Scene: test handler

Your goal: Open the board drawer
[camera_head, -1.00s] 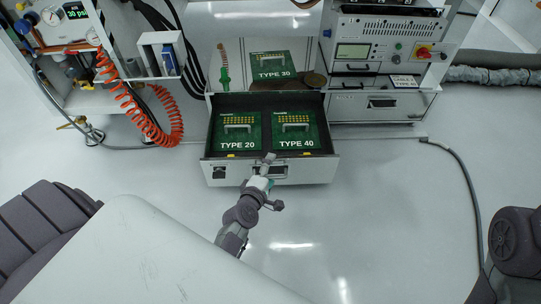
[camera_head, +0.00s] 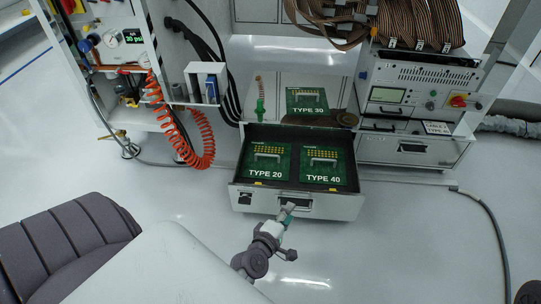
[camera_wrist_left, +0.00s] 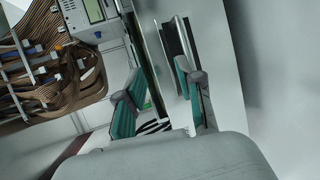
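The board drawer (camera_head: 340,207) is pulled out of the cabinet in the head view. Inside lie two green boards, TYPE 20 (camera_head: 266,160) and TYPE 40 (camera_head: 322,163). The drawer handle (camera_head: 297,200) is on its front face. My left gripper (camera_head: 288,210) is at the front face, close by the handle. In the left wrist view the teal fingers of the left gripper (camera_wrist_left: 162,100) stand apart with nothing clearly held between them. The handle (camera_wrist_left: 180,42) shows beyond the right finger there. I cannot tell whether a finger touches it. My right gripper is not in view.
A TYPE 30 board (camera_head: 307,100) lies on the surface above the drawer. An orange coiled hose (camera_head: 205,145) hangs at the left. An instrument unit (camera_head: 415,95) stands at the right. A cable (camera_head: 495,225) runs along the floor, which is clear before the drawer.

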